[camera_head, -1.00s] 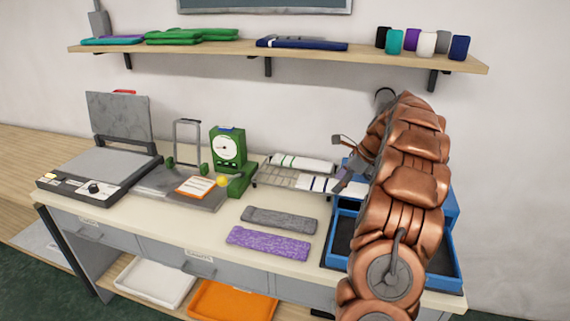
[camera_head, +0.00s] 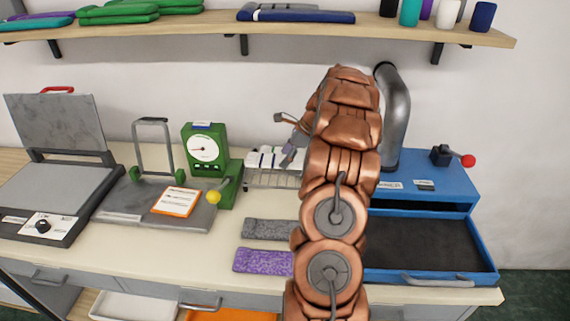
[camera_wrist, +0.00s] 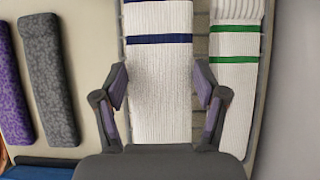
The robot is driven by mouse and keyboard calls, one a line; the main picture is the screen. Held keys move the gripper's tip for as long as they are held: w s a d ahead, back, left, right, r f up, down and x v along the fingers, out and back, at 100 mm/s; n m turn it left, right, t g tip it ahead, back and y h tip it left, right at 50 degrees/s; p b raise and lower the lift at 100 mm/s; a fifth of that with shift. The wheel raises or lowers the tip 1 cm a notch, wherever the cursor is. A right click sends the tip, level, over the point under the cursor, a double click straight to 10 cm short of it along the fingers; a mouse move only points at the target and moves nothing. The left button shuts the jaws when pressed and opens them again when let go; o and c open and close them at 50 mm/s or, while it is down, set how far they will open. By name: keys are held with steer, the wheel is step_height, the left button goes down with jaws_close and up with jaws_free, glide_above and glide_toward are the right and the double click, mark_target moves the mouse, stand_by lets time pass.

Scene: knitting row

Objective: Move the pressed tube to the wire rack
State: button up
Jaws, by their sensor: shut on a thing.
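A white ribbed tube with navy stripes (camera_wrist: 160,65) lies between the fingers of my gripper (camera_wrist: 162,88) in the wrist view. The fingers hold it by its two long edges. It is over the wire rack (camera_wrist: 201,75); I cannot tell whether it rests on the wires. A white tube with green stripes (camera_wrist: 236,75) lies on the rack beside it, to the right and apart. In the head view the navy-striped tube (camera_head: 263,160) shows above the rack (camera_head: 268,181), and my arm hides the rack's right part. My gripper (camera_head: 288,153) is partly visible there.
Grey (camera_head: 268,229) and purple (camera_head: 262,261) flat tubes lie on the bench in front. A green dial gauge (camera_head: 205,150) stands left of the rack. A blue machine with an open tray (camera_head: 425,185) and a grey pipe (camera_head: 394,115) are at right. A shelf (camera_head: 290,30) hangs above.

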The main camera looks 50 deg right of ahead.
mark_target(287, 175)
steer(key=shift+s+f+p, duration=0.1)
steer(key=shift+f+p, duration=0.5)
steer(key=shift+f, duration=1.8)
steer(key=o, duration=1)
steer(key=shift+f, duration=0.1)
